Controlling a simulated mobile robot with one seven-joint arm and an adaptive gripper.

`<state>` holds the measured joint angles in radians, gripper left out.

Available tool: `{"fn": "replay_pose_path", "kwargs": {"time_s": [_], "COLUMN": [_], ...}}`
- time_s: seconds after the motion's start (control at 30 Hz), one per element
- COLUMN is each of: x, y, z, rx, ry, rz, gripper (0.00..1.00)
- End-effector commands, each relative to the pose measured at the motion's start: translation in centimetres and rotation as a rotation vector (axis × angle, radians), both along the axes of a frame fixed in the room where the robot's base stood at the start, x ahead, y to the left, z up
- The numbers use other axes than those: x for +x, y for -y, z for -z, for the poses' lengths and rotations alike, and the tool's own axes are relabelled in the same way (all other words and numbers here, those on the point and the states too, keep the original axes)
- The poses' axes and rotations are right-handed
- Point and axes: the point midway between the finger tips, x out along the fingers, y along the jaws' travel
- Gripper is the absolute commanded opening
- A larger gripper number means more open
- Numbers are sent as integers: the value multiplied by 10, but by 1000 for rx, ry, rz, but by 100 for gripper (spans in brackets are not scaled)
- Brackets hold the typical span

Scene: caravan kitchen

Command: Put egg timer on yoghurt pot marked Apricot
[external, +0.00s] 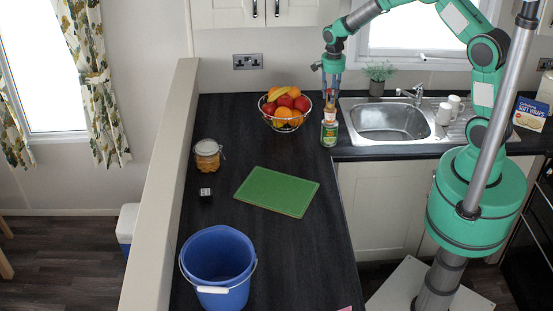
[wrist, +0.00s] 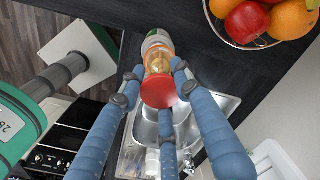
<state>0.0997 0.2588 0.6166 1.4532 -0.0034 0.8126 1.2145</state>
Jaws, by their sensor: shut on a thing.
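The egg timer (wrist: 159,64), with a red round end and an amber glass middle, is between the blue fingers of my gripper (wrist: 157,78) in the wrist view. In the external view, my gripper (external: 330,95) points down over the counter, shut on the timer (external: 330,115). Directly below the timer is a small pot or tin (external: 329,134) with a green and orange label. Its label is too small to read, so I cannot tell whether it says Apricot. The timer's lower end appears at the pot's top; I cannot tell whether they touch.
A wire fruit bowl (external: 285,122) stands close left of the pot, and the sink (external: 385,122) close right. A glass jar (external: 207,155), a small dark cube (external: 205,194), a green board (external: 277,191) and a blue bucket (external: 218,266) are on the counter. The counter between board and pot is clear.

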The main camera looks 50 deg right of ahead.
Motion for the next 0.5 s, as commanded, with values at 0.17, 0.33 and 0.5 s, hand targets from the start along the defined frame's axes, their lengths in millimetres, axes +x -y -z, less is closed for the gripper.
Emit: {"fn": "replay_pose_path", "kwargs": {"time_s": [0.17,0.33,0.5], "x": [0,0,0], "y": [0,0,0], "z": [4,3,3], "rx": [0,0,0], "ry": [0,0,0], "rz": [0,0,0], "gripper": [36,51,51]}}
